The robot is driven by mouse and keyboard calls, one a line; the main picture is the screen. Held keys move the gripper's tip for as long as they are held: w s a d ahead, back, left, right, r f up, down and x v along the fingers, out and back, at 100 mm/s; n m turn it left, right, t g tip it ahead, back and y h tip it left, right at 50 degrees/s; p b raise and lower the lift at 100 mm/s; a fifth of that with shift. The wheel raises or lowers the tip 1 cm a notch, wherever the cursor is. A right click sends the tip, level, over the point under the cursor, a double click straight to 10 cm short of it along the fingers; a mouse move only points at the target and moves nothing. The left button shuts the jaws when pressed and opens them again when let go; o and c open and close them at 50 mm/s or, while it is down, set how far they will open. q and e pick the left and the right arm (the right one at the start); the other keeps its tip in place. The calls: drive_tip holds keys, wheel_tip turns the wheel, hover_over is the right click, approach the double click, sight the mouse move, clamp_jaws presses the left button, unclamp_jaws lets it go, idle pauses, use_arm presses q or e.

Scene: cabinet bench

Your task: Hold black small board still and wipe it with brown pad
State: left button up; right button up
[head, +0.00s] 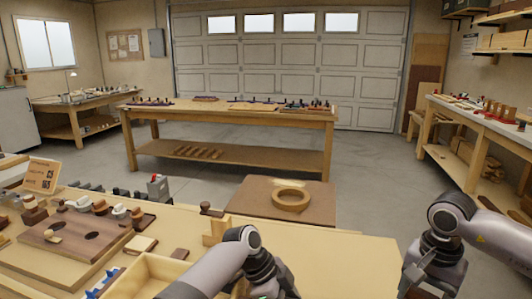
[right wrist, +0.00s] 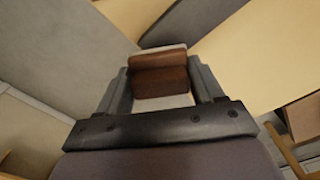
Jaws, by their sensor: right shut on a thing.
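The brown pad (right wrist: 160,78), a dark brown block with a pale layer at its edges, is between the fingers of my right gripper (right wrist: 161,82) in the right wrist view. The gripper is shut on it, over the floor beside a pale tabletop edge. In the head view my right arm is at the lower right, off the right end of the bench; the pad cannot be made out there. My left arm bends down over the bench's front at bottom centre, and its gripper is out of the frame. I cannot pick out the black small board for certain.
The wooden bench (head: 340,262) is bare at its right. At its left are a brown board with round holes (head: 75,242), a pale open box (head: 150,275) and several small items. A wooden ring (head: 291,199) lies on a brown surface beyond. Another workbench (head: 230,116) stands farther back.

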drive_tip(key=shift+r, duration=2.9)
use_arm(q)
drive_tip(key=o, duration=1.1)
drive_tip(key=shift+c, duration=0.2)
drive_tip(key=shift+r, duration=0.1)
use_arm(e)
drive_tip(key=shift+r, duration=0.1)
use_arm(q)
wheel_tip(320, 180, up, 7)
drive_tip(key=p, duration=0.5)
drive_tip(key=shift+p, duration=0.3)
use_arm(e)
wheel_tip(320, 180, up, 5)
drive_tip(key=shift+r, duration=0.15)
use_arm(q)
drive_tip(key=v, duration=1.2)
drive_tip(key=shift+b, duration=0.4)
use_arm(e)
drive_tip(key=shift+f, duration=0.4)
